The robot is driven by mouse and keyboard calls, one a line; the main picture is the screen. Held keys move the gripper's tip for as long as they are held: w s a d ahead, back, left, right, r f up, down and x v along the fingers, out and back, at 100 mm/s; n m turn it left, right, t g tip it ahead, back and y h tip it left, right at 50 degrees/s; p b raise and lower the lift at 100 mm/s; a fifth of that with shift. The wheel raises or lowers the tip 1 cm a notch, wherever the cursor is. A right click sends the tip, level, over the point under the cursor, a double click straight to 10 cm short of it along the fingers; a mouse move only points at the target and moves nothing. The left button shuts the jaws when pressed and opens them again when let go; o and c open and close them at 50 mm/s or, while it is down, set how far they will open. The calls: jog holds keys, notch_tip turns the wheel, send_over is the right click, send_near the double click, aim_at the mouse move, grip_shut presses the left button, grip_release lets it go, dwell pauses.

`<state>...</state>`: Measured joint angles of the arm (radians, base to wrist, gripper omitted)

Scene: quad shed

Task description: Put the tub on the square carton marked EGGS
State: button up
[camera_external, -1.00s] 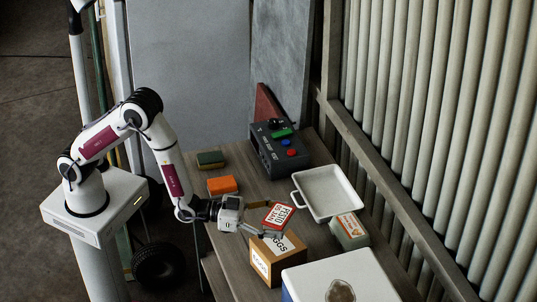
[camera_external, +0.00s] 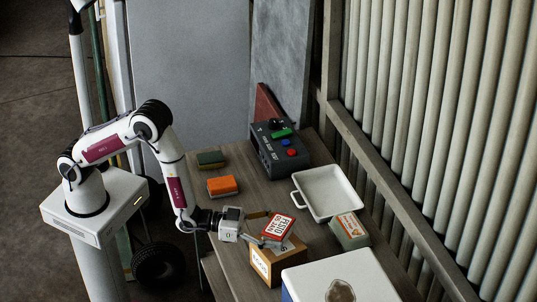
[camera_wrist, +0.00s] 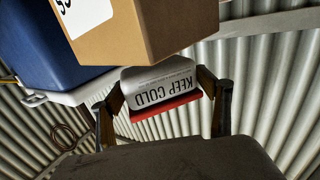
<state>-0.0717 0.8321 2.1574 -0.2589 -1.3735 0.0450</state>
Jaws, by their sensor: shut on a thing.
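The tub (camera_external: 277,226), with a red lid and a white KEEP COLD label, is over the top of the brown square carton marked EGGS (camera_external: 289,266). My gripper (camera_external: 264,238) is shut on the tub. In the wrist view the tub (camera_wrist: 160,85) is between the two fingers (camera_wrist: 165,100), its lettering upside down. The carton (camera_wrist: 160,30) fills the top middle there, its edge close against the tub's base. I cannot tell whether the base touches the carton. The tub hides part of the carton's top in the external view.
A cooler with a white lid (camera_external: 310,280) stands right in front of the carton. A white tray (camera_external: 299,190) and a small labelled box (camera_external: 353,240) are to the right. A control box (camera_external: 271,152), an orange sponge (camera_external: 222,186) and a green sponge (camera_external: 211,159) lie farther back.

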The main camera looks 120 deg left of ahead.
jog(key=shift+f, duration=0.85)
jog(key=o, duration=1.3)
jog(key=shift+f, duration=0.15)
jog(key=shift+v, duration=6)
jog(key=shift+w, duration=0.1)
